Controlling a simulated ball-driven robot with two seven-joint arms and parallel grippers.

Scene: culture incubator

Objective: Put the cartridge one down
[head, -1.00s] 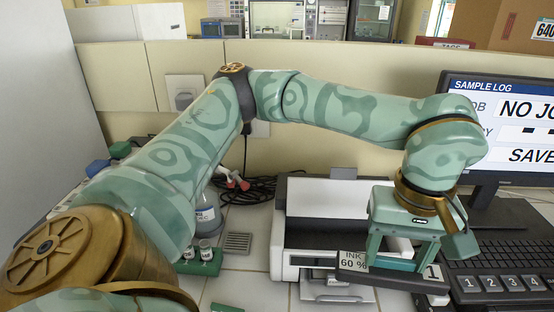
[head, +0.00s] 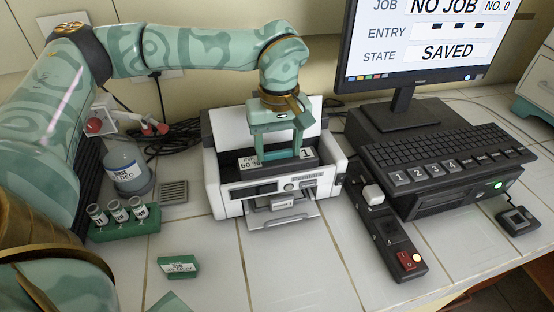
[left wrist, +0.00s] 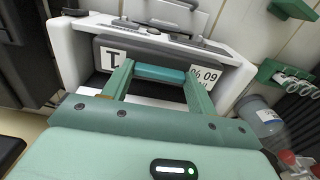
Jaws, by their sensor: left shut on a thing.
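Cartridge one (head: 280,167) is a dark grey block with a white "INK 60 %" label at one end and a white "1" label at the other. My left gripper (head: 278,149) is shut on it from above, at the middle. In the left wrist view the fingers (left wrist: 158,74) close at a teal bar on the cartridge (left wrist: 146,57). The cartridge is level, in or just over the open top of the white printer (head: 228,195). I cannot tell whether it rests on anything. My right gripper is not in view.
Right of the printer stand a dark switch strip (head: 383,232), a keyboard (head: 440,150) and a monitor (head: 425,50). To the left are a green vial rack (head: 125,228), a bottle (head: 125,165) and a green labelled block (head: 178,267). The tiles before the printer are clear.

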